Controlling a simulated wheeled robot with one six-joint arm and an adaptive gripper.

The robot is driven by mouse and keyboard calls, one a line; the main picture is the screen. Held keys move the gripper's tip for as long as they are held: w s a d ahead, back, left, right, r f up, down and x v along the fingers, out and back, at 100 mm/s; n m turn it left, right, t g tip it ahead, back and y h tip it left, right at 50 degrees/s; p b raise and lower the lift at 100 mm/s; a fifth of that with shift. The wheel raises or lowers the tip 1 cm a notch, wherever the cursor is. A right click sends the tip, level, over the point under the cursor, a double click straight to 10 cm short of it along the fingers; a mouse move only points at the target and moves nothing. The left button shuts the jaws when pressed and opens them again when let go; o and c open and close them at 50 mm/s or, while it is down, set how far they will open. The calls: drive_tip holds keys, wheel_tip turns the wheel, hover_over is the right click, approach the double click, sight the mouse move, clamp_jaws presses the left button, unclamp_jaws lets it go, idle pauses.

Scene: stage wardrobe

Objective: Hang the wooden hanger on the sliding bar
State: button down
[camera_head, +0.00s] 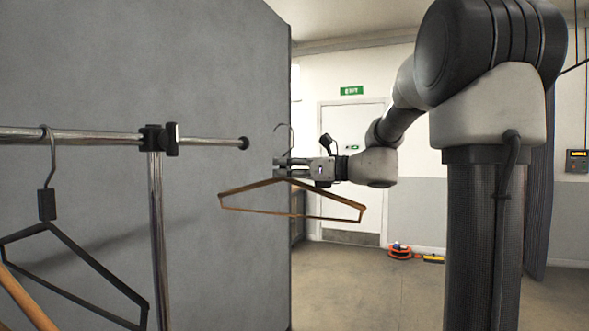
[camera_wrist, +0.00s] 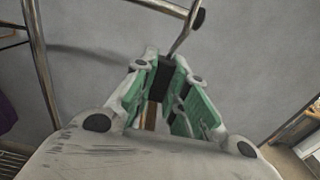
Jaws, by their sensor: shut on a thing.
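The wooden hanger (camera_head: 293,212) hangs in the air from my gripper (camera_head: 282,168), to the right of the rail's end in the head view. My gripper is shut on the hanger near its neck, below the metal hook (camera_head: 290,135). In the wrist view my gripper's green-padded fingers (camera_wrist: 172,95) close around the dark neck, and the hook (camera_wrist: 184,40) rises above them. The sliding bar (camera_head: 210,141) is a chrome rail with a black end cap. The hook is apart from the bar in the head view.
A black hanger (camera_head: 70,228) hangs on the rail at the left, with part of another wooden hanger (camera_head: 25,300) below. A black clamp (camera_head: 158,140) joins the rail to a chrome upright (camera_head: 157,230). A grey partition (camera_head: 220,80) stands behind. Floor at right is largely clear.

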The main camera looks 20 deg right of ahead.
drive_tip(key=shift+x, duration=4.15)
drive_tip(key=shift+w+a+r, duration=0.1)
drive_tip(key=shift+x, duration=3.55)
drive_tip(key=shift+f, duration=1.75)
drive_tip(key=c, duration=1.3)
unclamp_jaws()
drive_tip(key=shift+c, duration=0.2)
